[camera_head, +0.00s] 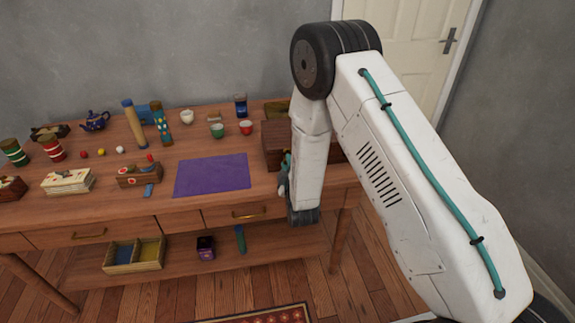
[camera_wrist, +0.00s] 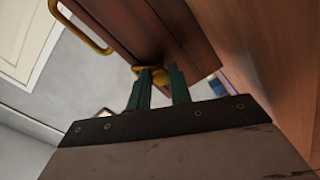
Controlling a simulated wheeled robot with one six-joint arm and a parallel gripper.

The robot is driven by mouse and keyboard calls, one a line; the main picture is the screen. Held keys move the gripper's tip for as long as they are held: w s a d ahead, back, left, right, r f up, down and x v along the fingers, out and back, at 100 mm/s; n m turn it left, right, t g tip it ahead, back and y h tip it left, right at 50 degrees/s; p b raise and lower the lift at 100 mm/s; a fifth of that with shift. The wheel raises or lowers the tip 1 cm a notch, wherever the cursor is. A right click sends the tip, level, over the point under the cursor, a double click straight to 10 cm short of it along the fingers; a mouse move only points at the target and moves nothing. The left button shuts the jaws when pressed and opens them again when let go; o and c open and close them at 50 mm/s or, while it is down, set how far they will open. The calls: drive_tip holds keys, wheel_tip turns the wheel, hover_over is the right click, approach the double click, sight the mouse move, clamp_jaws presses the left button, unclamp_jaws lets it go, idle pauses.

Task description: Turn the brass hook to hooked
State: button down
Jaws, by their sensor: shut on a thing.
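The brass hook (camera_wrist: 156,77) shows in the wrist view at the edge of a dark reddish-brown wooden chest (camera_wrist: 130,30). My gripper (camera_wrist: 161,70) has its green fingers on either side of the hook and is shut on it. The fingers hide part of the hook, so I cannot tell how far it is turned. In the head view the wooden chest (camera_head: 273,138) stands at the right of the table, mostly behind my arm, and the hook is hidden there.
A brass handle (camera_wrist: 80,25) sits on the chest near the hook. A purple mat (camera_head: 212,176) lies left of the chest. Green (camera_head: 217,130) and red (camera_head: 246,127) cups and a dark blue glass (camera_head: 240,105) stand behind. The table (camera_head: 110,212) holds several other items at left.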

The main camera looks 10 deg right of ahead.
drive_tip(key=shift+n, duration=0.4)
drive_tip(key=c, duration=1.3)
unclamp_jaws()
drive_tip(key=shift+s, duration=0.15)
drive_tip(key=s, duration=0.7)
drive_tip(key=shift+s, duration=0.3)
